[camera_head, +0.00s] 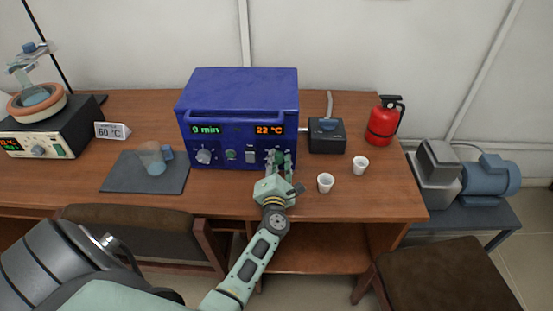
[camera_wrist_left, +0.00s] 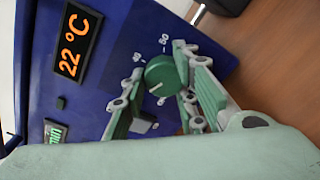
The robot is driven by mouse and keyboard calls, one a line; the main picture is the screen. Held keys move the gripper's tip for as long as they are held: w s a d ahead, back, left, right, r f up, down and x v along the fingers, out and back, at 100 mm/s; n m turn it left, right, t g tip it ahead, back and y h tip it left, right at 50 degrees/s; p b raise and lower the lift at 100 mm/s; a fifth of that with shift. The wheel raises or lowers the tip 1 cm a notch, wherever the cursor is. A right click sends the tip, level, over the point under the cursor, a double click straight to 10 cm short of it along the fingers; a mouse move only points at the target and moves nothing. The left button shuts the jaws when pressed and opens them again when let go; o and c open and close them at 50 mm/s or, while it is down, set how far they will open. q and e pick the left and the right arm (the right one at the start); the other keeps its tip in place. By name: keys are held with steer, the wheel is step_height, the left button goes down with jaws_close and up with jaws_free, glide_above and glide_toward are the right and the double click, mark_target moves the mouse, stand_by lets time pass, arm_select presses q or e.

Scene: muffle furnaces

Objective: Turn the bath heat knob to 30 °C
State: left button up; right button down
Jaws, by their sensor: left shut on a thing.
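A blue box-shaped device (camera_head: 240,95) stands on the table, with a "0 min" display on its left and a 22 °C display (camera_head: 269,129) on its right. The display also shows in the left wrist view (camera_wrist_left: 76,42). Below it, a round green knob (camera_wrist_left: 167,77) with a white pointer line sits on the front panel, with scale marks including 40 and 50 beside it. The pointer is directed away from those two marks. My left gripper (camera_head: 279,158) is at this knob, its fingers (camera_wrist_left: 163,66) on either side, shut on it. Fingers hide part of the scale. My right gripper is out of view.
A grey knob (camera_head: 204,157), a green button (camera_head: 231,155) and a switch (camera_head: 250,156) are on the same panel. Two white cups (camera_head: 325,183) stand to the right. A dark-topped small device (camera_head: 327,138) and a red extinguisher (camera_head: 383,122) are behind them. A beaker (camera_head: 152,158) is on a dark mat (camera_head: 118,178).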

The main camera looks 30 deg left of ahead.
arm_select(q)
steer(key=shift+a+r+m, duration=0.3)
steer(key=shift+m, duration=0.2)
steer(key=shift+r, duration=0.1)
steer(key=o, duration=1)
steer(key=shift+s, duration=0.1)
steer(key=shift+d+f, duration=0.15)
steer(key=shift+f, duration=0.05)
steer(key=shift+s+d+f, duration=0.1)
steer(key=shift+s+d, duration=0.1)
steer(key=shift+s, duration=0.05)
steer(key=v, duration=0.6)
steer(key=shift+s+d, duration=0.2)
steer(key=shift+s, duration=0.1)
